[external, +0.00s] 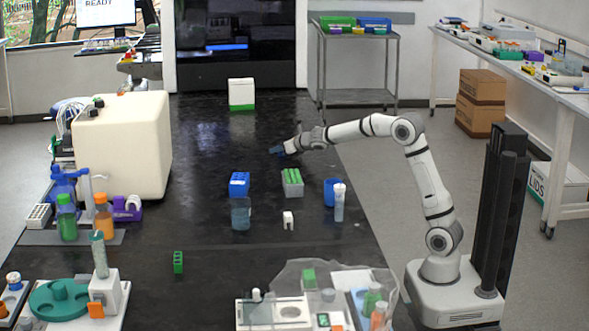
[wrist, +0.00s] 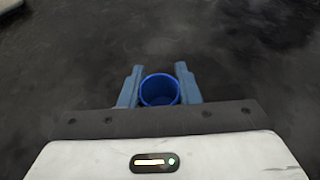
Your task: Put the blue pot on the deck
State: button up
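The blue pot (wrist: 160,90) is round and open-topped, and it sits upright between the two grey-blue fingers of my gripper (wrist: 159,84). The fingers press close on both sides of it. In the external view my gripper (external: 279,150) is out over the far middle of the black bench (external: 215,135), with a small dark blue shape at its tip. I cannot tell whether the pot touches the bench. A white instrument with a clear cover (external: 310,270) stands at the front; I cannot tell for sure whether it is the deck.
A blue rack (external: 239,184), a green-topped rack (external: 292,182), a blue cup (external: 330,192), a white-capped tube (external: 339,203) and a clear beaker (external: 241,214) stand nearer the front. A white-green box (external: 241,93) is behind. A cream machine (external: 122,145) stands left.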

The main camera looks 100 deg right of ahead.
jog(key=c, duration=0.5)
jog(key=shift+r, duration=0.1)
notch_tip(320, 180, up, 10)
jog(key=p, duration=1)
jog(key=s+f, duration=0.1)
jog(key=s, duration=0.2)
jog(key=s+f, duration=0.1)
jog(key=s, duration=0.3)
jog(key=s+a+f, duration=0.1)
jog(key=s+f, duration=0.1)
jog(key=s, duration=0.2)
jog(key=shift+f, duration=0.1)
jog(key=s+a+f, duration=0.1)
jog(key=s, duration=0.2)
jog(key=s+a+f, duration=0.1)
jog(key=s+a, duration=0.1)
jog(key=s, duration=0.2)
jog(key=s+a+f, duration=0.1)
jog(key=s+f, duration=0.1)
jog(key=s, duration=0.2)
jog(key=shift+a, duration=0.2)
